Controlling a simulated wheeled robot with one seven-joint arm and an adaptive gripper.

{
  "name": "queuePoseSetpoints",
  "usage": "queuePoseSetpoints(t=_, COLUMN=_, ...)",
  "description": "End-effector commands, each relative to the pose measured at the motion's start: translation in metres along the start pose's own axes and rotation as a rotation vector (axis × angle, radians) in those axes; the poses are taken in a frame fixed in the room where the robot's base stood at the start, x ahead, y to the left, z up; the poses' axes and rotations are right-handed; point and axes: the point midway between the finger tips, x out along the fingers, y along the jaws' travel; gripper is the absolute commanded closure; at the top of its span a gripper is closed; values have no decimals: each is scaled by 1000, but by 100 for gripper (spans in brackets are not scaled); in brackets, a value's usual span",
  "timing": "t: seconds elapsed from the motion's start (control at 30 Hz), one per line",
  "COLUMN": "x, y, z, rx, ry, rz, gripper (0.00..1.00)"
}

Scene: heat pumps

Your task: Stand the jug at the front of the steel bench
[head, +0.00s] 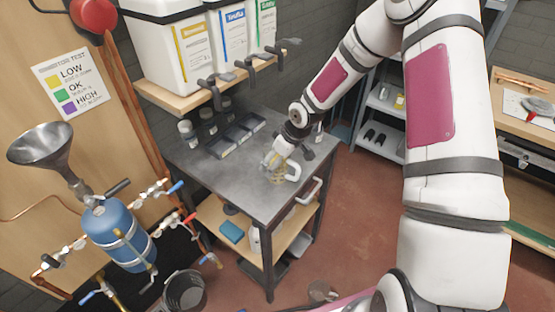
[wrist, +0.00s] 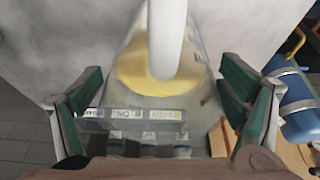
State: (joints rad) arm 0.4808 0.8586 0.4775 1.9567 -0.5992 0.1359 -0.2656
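The clear jug (head: 277,166) has a white handle and a yellow patch at its base. It is on or just above the grey steel bench top (head: 245,188), near the front right side; contact is hard to tell. My gripper (head: 284,148) is right over it, partly hiding it. In the wrist view, the jug (wrist: 134,72) lies between my two green-padded fingers (wrist: 160,108). They are wide apart, with its white handle (wrist: 167,38) in the gap and room on both sides of the handle. I see no clear grip.
Small dark trays (head: 236,138) and jars (head: 187,133) stand at the back of the bench. A shelf (head: 207,90) with large white containers hangs above. A blue tank (head: 118,235) with a funnel stands left. The bench's front left top is clear.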

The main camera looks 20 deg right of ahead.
Motion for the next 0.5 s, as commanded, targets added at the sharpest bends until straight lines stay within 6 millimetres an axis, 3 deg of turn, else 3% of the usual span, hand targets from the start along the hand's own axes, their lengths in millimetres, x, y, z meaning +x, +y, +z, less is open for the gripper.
queuePoseSetpoints(t=0.27, x=-8, y=1, z=-2, rx=1, ry=2, rz=1, gripper=12)
queuePoseSetpoints(t=0.5, x=-51, y=2, z=-1, rx=3, ry=2, rz=5, gripper=12)
